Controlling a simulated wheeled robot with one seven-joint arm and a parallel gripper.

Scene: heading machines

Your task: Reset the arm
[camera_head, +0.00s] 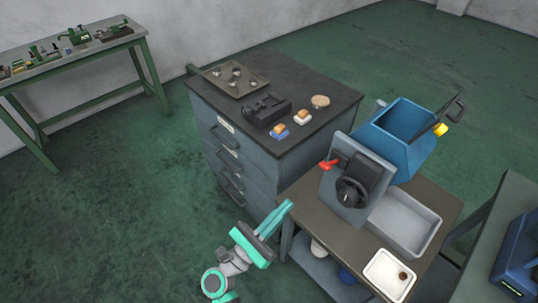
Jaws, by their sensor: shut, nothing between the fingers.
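My arm rises from the bottom of the head view, in teal and light grey. My gripper (284,209) is shut and empty. In the picture its tip lies near the left corner of the low brown table (310,190), in front of the grey drawer cabinet (222,140). I cannot tell how close the tip is to either of them.
A machine with a black wheel (351,192), a red handle (328,165) and a blue hopper (372,142) stands on the table. A grey bin (428,215) and white tray (373,271) are beside it. A green bench (84,50) is far left. The left floor is clear.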

